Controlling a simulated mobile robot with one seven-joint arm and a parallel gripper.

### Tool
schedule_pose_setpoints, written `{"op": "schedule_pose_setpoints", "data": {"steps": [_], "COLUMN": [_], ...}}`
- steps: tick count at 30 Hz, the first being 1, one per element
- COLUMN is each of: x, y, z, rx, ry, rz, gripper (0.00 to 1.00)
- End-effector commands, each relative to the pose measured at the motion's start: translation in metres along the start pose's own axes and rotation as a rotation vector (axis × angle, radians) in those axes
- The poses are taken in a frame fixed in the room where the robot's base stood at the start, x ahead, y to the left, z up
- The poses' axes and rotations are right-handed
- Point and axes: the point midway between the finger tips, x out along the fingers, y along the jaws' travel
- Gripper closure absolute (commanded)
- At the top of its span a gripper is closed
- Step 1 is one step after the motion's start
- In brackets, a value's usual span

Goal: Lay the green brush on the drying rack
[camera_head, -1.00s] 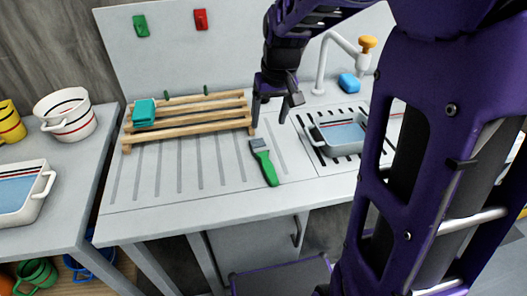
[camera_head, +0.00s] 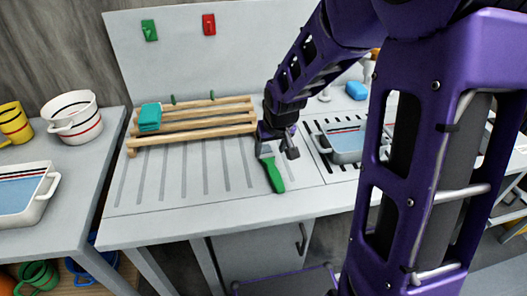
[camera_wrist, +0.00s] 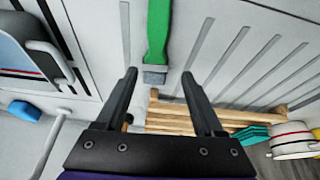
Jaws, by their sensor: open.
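The green brush (camera_head: 273,176) lies on the grooved drainboard in front of the drying rack's right end, its grey head toward the back. The drying rack (camera_head: 196,126) is made of wooden slats, and a teal block rests on its left end. My gripper (camera_head: 276,153) is over the brush's head end in the head view. In the wrist view my gripper (camera_wrist: 160,85) is open and empty. The brush (camera_wrist: 158,35) shows there beyond and between the two fingertips, with the drying rack (camera_wrist: 195,117) below it. I cannot tell the height gap exactly.
A teal block (camera_head: 150,117) sits on the rack. A white dish (camera_head: 345,141) stands on the slotted area to the right, with a blue sponge (camera_head: 357,90) behind it. White pots and a yellow cup (camera_head: 15,122) are on the left counter. The drainboard's left part is clear.

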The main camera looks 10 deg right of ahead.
Motion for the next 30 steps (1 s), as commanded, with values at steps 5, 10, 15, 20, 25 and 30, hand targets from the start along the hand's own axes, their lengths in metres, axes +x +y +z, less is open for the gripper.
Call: {"op": "schedule_pose_setpoints", "data": {"steps": [5,10,15,20,25,30], "x": [0.017,0.034,0.06,0.069,0.068,0.068], "y": [0.0,0.004,0.007,0.007,0.008,0.008], "z": [0.0,0.004,0.006,0.006,0.005,0.005], "rx": [0.0,0.0,-0.002,-0.001,0.0,0.0], "ry": [0.0,-0.003,-0.001,0.001,0.001,0.001], "rz": [0.0,-0.001,-0.001,0.0,0.001,0.001], "gripper": [0.3,0.3,0.3,0.3,0.3,0.55]}}
